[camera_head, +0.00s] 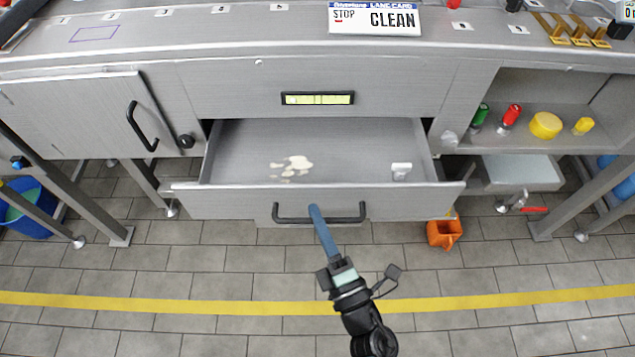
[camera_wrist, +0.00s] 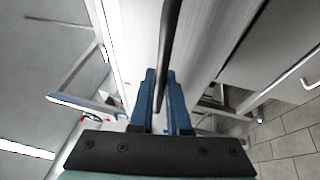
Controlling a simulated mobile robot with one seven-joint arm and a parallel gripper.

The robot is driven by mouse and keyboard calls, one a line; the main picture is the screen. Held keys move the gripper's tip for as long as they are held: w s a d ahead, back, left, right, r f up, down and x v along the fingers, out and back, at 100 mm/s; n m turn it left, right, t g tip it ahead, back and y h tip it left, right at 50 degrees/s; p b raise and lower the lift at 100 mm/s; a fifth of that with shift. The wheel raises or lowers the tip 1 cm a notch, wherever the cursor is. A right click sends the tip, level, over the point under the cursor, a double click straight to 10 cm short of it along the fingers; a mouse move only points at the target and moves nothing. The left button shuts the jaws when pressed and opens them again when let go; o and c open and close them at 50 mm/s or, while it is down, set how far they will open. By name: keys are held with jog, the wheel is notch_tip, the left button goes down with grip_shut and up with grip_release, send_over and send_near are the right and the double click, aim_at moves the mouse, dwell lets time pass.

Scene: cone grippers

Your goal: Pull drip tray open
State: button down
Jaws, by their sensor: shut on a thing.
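The drip tray (camera_head: 230,200) is a grey metal drawer, pulled out from the counter front, in the middle of the head view. A pale spill (camera_head: 292,166) and a small white block (camera_head: 401,170) lie inside it. Its black bar handle (camera_head: 345,219) runs along the front face; the handle also crosses the wrist view (camera_wrist: 169,40). My gripper (camera_head: 315,210) has long blue fingers and reaches the handle near its middle. In the wrist view the blue fingers (camera_wrist: 161,90) are closed around the black bar. The fingertips' far side is hidden.
A cabinet door (camera_head: 75,115) with a black handle is at left. An open shelf at right holds several coloured items, including a yellow one (camera_head: 545,125). An orange bucket (camera_head: 444,232) stands on the floor right of the tray. The tiled floor in front is clear, with a yellow line (camera_head: 200,304).

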jog(key=shift+s+d+p, duration=0.1)
jog(key=shift+s+p, duration=0.5)
jog(key=shift+s, duration=2.35)
jog(key=c, duration=1.2)
grip_release()
jog(key=shift+o, duration=0.2)
jog(key=v, duration=1.3)
jog(key=shift+f, duration=0.1)
